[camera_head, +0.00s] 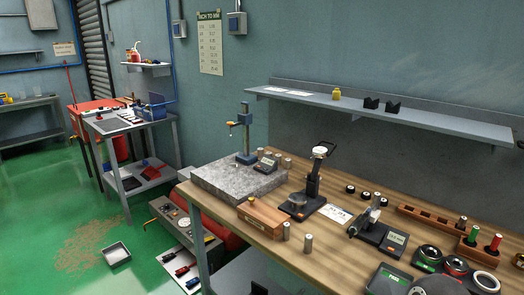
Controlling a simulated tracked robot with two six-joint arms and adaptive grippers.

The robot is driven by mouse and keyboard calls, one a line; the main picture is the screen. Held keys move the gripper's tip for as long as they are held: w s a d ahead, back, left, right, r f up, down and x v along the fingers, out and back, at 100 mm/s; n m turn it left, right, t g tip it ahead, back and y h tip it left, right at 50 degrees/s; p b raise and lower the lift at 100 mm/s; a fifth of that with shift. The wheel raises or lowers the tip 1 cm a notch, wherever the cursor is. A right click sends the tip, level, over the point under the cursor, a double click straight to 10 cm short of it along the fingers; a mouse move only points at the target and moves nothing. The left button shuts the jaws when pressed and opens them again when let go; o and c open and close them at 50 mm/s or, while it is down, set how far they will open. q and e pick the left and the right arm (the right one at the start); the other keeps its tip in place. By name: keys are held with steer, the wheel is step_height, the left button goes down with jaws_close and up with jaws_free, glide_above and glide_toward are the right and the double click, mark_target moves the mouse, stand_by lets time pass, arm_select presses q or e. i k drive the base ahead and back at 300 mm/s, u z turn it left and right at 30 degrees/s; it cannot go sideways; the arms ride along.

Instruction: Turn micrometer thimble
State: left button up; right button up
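A micrometer (369,216) with a light metal thimble sits tilted in a dark stand on the wooden bench, right of the picture's middle. A dark block with a small digital readout (396,238) is beside it. The thimble's markings are too small to read. I see neither of my grippers in the head view. A dark rounded shape at the bottom edge is cut off, and I cannot tell what it is.
The wooden bench (330,258) carries a granite plate (215,187) with a gauge stand, a second black stand (312,190), a white card (335,213), ring gauges and a wooden rack (432,222). A wall shelf (400,113) runs above.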

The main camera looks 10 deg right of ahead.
mark_target(356, 227)
steer(key=z, duration=0.55)
steer(key=k, duration=1.1)
steer(key=u, duration=0.6)
steer(key=i, duration=1)
steer(key=z, duration=0.05)
